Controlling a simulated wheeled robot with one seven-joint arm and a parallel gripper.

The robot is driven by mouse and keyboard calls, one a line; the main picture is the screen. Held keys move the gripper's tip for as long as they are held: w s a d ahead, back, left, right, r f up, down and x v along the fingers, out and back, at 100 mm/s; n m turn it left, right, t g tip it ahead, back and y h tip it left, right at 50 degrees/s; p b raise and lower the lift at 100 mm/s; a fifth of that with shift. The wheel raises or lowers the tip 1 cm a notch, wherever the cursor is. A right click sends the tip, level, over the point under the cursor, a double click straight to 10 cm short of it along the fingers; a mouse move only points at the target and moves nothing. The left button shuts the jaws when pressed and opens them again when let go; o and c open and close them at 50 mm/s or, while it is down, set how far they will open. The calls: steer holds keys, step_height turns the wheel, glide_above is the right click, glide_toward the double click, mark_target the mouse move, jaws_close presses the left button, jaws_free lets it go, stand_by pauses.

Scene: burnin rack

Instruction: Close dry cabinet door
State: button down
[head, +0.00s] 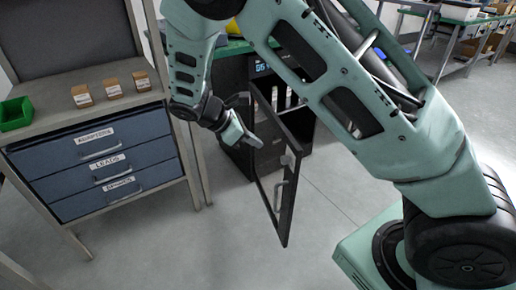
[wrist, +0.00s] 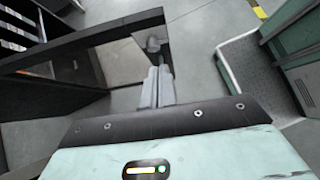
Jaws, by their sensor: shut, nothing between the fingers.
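The dry cabinet (head: 235,75) is a black box with a lit display, standing under a green-topped bench in the head view. Its door (head: 287,210), a dark frame with a clear pane and a grey handle (head: 278,196), stands swung open toward me. My gripper (head: 256,143) is shut and empty, close to the upper part of the door on its left side. In the wrist view the shut fingers (wrist: 157,88) point at the door frame (wrist: 110,35), near a dark knob-like part (wrist: 154,44). I cannot tell whether they touch the door.
A workbench with blue labelled drawers (head: 103,160) stands at the left, with small brown boxes (head: 113,88) and a green bin (head: 15,113) on top. Another bench (head: 465,30) stands at the far right. The grey floor in front of the door is clear.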

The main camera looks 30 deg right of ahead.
mark_target(294, 155)
steer(key=shift+s+d+f+b, duration=0.4)
steer(key=shift+d+f, duration=0.55)
steer(key=shift+d, duration=0.6)
steer(key=shift+s+d+f+b, duration=0.35)
steer(key=shift+d+f, duration=0.55)
steer(key=shift+d, duration=0.7)
steer(key=shift+s+d+f+b, duration=0.4)
steer(key=shift+d+f, duration=0.55)
steer(key=shift+d, duration=0.6)
steer(key=shift+d, duration=0.1)
